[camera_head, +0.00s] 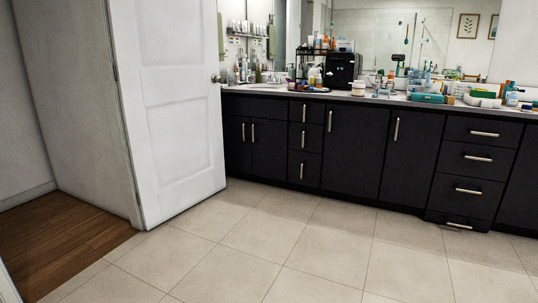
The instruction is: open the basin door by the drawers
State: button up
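My gripper is not in view. A long dark vanity has flat doors with upright metal handles, all shut. A wide door (353,150) stands just right of a narrow stack of drawers (304,140), its handle (330,121) near its left edge. Another wide door (411,158) adjoins a wider drawer stack (475,170) on the right, its handle (396,130) near its upper left. A pair of narrower doors (262,150) is left of the narrow drawers. The basins are mostly hidden by clutter, so I cannot tell which door is meant.
A white room door (170,110) stands open at the left, near the vanity's left end. Bottles, a black box (340,69) and other items crowd the countertop. The tiled floor (300,235) before the vanity is clear. The lowest wide drawer (440,219) seems to jut out slightly.

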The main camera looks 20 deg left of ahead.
aim_at(269, 136)
jog(key=u, duration=0.4)
jog(key=i, duration=0.6)
jog(key=u, duration=1.15)
jog(key=i, duration=1.6)
jog(key=u, duration=0.3)
jog(key=i, duration=1.7)
jog(key=z, duration=1.25)
jog(key=i, duration=1)
jog(key=z, duration=1.05)
jog(key=i, duration=0.2)
jog(key=z, duration=0.1)
